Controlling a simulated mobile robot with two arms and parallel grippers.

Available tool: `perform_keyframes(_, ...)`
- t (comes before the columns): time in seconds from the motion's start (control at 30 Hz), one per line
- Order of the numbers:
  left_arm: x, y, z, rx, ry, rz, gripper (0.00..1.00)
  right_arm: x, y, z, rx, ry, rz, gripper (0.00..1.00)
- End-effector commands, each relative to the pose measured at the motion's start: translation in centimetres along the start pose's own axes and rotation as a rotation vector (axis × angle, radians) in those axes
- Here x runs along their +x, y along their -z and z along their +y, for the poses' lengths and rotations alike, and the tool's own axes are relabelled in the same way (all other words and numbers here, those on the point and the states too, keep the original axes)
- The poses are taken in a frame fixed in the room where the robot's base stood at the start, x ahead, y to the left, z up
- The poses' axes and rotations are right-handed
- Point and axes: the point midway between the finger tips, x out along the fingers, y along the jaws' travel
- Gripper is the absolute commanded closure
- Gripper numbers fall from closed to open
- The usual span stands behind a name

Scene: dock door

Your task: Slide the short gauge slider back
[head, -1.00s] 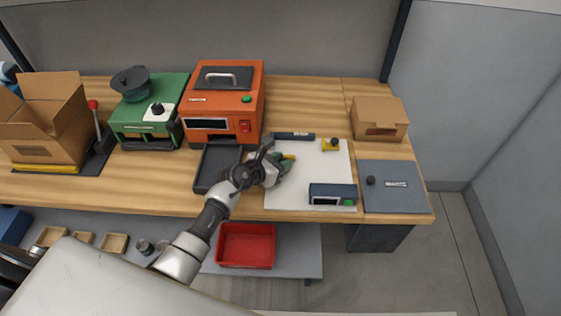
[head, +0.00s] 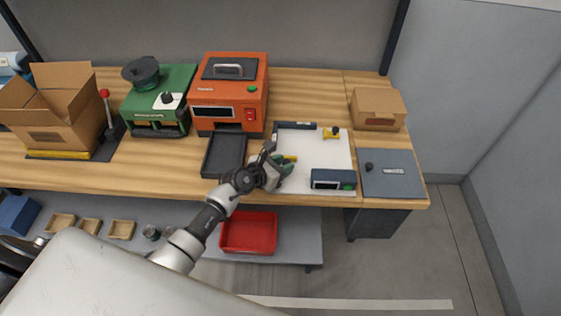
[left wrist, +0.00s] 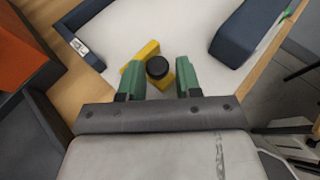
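A yellow slider (left wrist: 140,57) with a round black knob (left wrist: 157,67) lies on a white plate (left wrist: 118,30) with a dark blue edge strip. In the head view its yellow end (head: 290,158) shows just past my left gripper (head: 279,170), which hides the rest. In the left wrist view my left gripper (left wrist: 158,88) is open, its green fingers on either side of the knob; I cannot tell whether they touch. A second yellow piece (head: 331,132) with a dark knob sits at the plate's back right. I cannot tell which is the short one. My right gripper is not in view.
A blue display box (head: 333,179) stands at the plate's front right. A dark tray (head: 223,156) lies left of it, before an orange machine (head: 229,97). A blue-grey panel (head: 400,184) with a knob is to the right. A closed carton (head: 378,108) stands behind it.

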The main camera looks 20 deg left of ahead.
Motion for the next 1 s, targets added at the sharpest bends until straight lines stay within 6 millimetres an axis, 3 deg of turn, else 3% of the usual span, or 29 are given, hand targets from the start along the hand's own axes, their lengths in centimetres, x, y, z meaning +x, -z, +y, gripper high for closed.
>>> perform_keyframes(0.17,0.1,0.1,-0.1,-0.001,0.001,0.0,0.66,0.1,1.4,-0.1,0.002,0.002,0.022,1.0)
perform_keyframes(0.57,-0.3,-0.1,0.1,0.001,-0.002,-0.003,0.66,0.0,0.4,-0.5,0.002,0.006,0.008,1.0)
perform_keyframes(0.77,-3.0,-0.1,0.1,0.001,-0.003,-0.002,0.66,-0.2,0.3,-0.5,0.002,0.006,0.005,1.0)
perform_keyframes(1.0,-7.7,0.1,0.1,0.003,-0.002,-0.001,0.66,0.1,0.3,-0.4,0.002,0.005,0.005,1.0)
